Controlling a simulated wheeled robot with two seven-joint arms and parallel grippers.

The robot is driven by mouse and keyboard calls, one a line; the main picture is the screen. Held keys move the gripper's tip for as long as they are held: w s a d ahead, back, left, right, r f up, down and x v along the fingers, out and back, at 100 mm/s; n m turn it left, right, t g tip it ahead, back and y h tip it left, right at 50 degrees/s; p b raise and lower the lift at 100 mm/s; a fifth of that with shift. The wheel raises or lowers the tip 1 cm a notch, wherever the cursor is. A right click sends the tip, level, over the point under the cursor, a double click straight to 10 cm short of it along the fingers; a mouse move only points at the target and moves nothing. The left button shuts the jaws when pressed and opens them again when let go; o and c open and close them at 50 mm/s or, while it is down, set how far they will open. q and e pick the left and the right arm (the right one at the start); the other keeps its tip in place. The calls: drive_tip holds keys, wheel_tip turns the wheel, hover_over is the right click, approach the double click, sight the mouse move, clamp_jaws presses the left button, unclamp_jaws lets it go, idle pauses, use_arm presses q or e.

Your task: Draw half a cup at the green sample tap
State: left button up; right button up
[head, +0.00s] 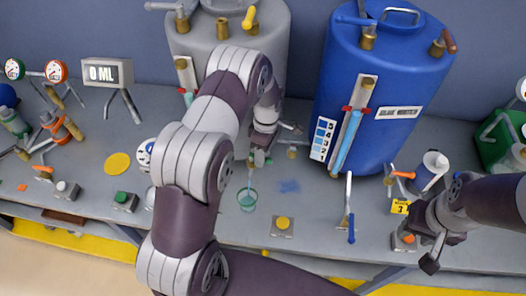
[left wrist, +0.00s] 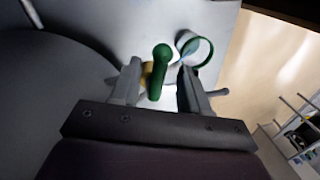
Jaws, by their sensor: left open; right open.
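A clear cup with a green rim (head: 247,199) stands upright on the bench below the tap; it also shows in the left wrist view (left wrist: 195,48). A thin pale blue streak runs from the tap down to the cup. My left gripper (head: 268,145) is at the tap by the grey tank. In the left wrist view, the green tap handle (left wrist: 160,72) stands between the open fingers of my left gripper (left wrist: 158,88); contact cannot be told. How full the cup is cannot be told. My right gripper (head: 432,242) is open and empty over the bench at the right.
A blue tank (head: 385,80) with a level gauge stands behind on the right, a grey tank (head: 265,30) behind in the middle. A display (head: 106,73) reads 0 ML.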

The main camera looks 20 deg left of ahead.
use_arm(q)
drive_tip(key=shift+w+d, duration=0.1)
drive_tip(key=shift+d, duration=0.15)
drive_tip(key=shift+a, duration=0.1)
clamp_jaws()
drive_tip(key=shift+w+f+n+b, duration=0.15)
drive_tip(key=shift+f+n+b, duration=0.05)
drive_tip(key=shift+n+b, duration=0.25)
drive_tip(key=shift+w+a+r+n, duration=0.1)
drive_tip(key=shift+w+r+n, duration=0.15)
drive_tip(key=shift+n, duration=0.7)
unclamp_jaws()
drive_tip(key=shift+a, duration=0.15)
use_arm(e)
drive_tip(key=shift+d+f, duration=0.1)
drive_tip(key=shift+f, duration=0.55)
